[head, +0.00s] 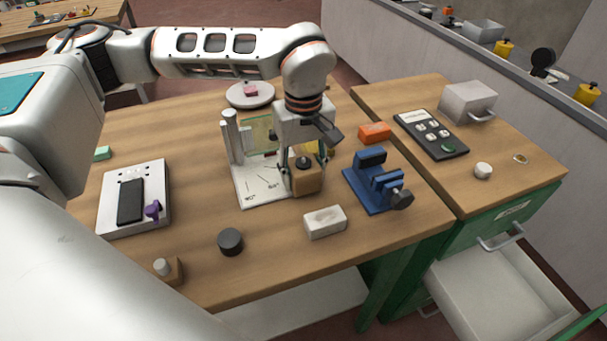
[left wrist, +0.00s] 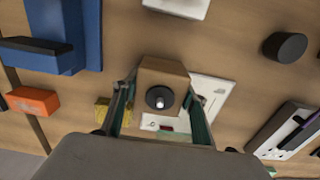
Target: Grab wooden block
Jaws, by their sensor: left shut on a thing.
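The wooden block (head: 306,180) is a tan cube with a dark round knob on top. My left gripper (head: 305,166) reaches down over it from above and is shut on it. In the left wrist view the block (left wrist: 163,75) sits between the two fingers (left wrist: 160,105), with its dark knob facing the camera. The block is at the front right edge of a white glass-edger base plate (head: 257,192). I cannot tell whether the block touches the surface below. My right gripper is not in view.
A blue vise (head: 372,182) stands close right of the gripper, with an orange block (head: 375,132) behind it. A white block (head: 325,222) and a dark round puck (head: 230,242) lie in front. A grey device (head: 133,199) is at left. A drawer (head: 490,290) stands open at lower right.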

